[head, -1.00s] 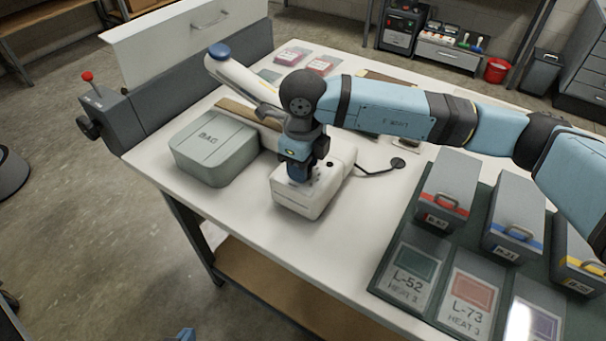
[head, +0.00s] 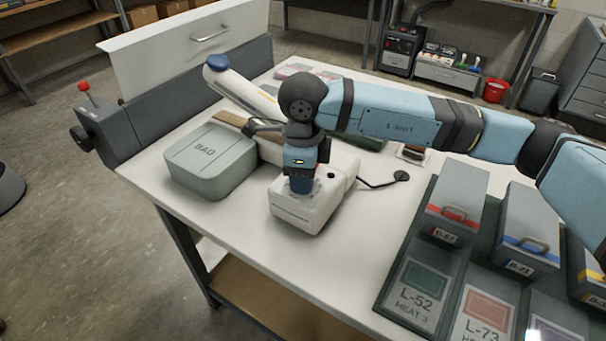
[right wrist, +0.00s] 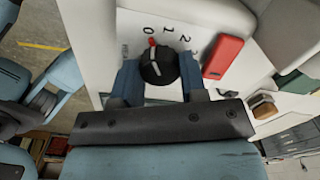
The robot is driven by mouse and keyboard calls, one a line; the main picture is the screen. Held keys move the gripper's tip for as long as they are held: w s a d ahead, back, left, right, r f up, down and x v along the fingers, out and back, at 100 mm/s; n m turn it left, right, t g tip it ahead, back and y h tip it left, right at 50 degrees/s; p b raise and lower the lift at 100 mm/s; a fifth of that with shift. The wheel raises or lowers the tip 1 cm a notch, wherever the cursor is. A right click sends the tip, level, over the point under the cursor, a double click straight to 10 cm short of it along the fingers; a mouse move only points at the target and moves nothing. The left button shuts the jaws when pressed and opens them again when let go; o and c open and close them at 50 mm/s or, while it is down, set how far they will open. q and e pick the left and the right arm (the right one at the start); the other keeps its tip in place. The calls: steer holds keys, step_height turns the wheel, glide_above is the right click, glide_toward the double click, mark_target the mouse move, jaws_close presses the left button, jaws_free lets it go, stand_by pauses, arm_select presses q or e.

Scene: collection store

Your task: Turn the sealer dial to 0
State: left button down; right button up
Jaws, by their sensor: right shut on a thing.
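My right gripper (head: 301,186) points down onto the sealer's front part and hides the dial in the head view. In the right wrist view the black dial (right wrist: 160,68) sits between the two blue fingers of my right gripper (right wrist: 160,75), which is shut on it. The digits 0, 1 and 2 (right wrist: 168,28) are printed around the dial. A red mark at the dial's edge lies by the 0.
A grey-green box marked BAG (head: 210,160) stands close to the left of the sealer. Grey drawer boxes (head: 457,200) and label cards (head: 415,292) lie on a dark green mat to the right. A red block (right wrist: 222,57) sits beside the dial.

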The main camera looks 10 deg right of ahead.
steer(key=o, duration=0.9)
steer(key=shift+r, duration=0.1)
